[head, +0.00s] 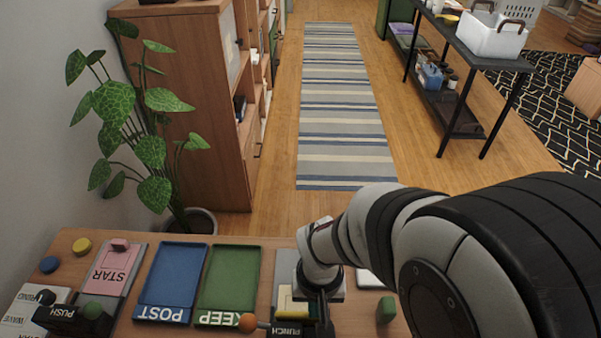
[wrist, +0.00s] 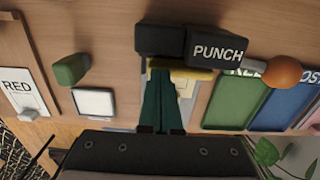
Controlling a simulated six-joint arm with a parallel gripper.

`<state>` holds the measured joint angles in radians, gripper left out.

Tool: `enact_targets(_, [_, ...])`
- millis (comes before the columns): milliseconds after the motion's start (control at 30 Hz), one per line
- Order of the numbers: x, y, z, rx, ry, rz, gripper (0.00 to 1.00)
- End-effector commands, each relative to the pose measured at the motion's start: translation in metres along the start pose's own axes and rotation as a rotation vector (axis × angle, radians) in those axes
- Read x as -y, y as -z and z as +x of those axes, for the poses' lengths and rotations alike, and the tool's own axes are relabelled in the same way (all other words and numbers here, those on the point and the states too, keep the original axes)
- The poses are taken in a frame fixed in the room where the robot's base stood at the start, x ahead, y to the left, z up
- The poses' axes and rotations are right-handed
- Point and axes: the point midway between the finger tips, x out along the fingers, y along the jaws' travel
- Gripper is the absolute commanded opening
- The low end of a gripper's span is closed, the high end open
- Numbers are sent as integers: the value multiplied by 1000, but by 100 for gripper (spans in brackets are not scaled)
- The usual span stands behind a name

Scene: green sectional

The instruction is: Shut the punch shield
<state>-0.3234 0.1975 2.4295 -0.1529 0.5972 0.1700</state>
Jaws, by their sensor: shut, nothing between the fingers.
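The punch (head: 288,329) is a black block lettered PUNCH with an orange ball knob (head: 248,322) on its side, at the bottom of the head view. In the wrist view the punch (wrist: 215,48) is at the top, with the knob (wrist: 283,72) to its right. A yellow strip (wrist: 192,74) lies along the punch's lower edge in that view; I cannot tell whether it is the shield or how far the shield is open. My gripper (wrist: 160,72) is shut and empty, its dark green fingertips close against the punch and strip. Whether they touch is unclear.
A blue POST tray (head: 170,280) and green KEEP tray (head: 228,280) lie left of the punch. A pink STAR card (head: 110,272) and a PUSH device (head: 62,316) are farther left. A green block (head: 386,310) stands to the right. A RED card (wrist: 22,85) shows in the wrist view.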

Motion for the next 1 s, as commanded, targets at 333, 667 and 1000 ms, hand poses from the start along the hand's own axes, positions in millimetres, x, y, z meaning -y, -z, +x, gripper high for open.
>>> enact_targets(333, [0, 1, -38, -4, 1, 0, 0])
enact_targets(667, [0, 1, -75, -4, 1, 0, 0])
enact_targets(1000, [0, 0, -90, 0, 0, 0, 0])
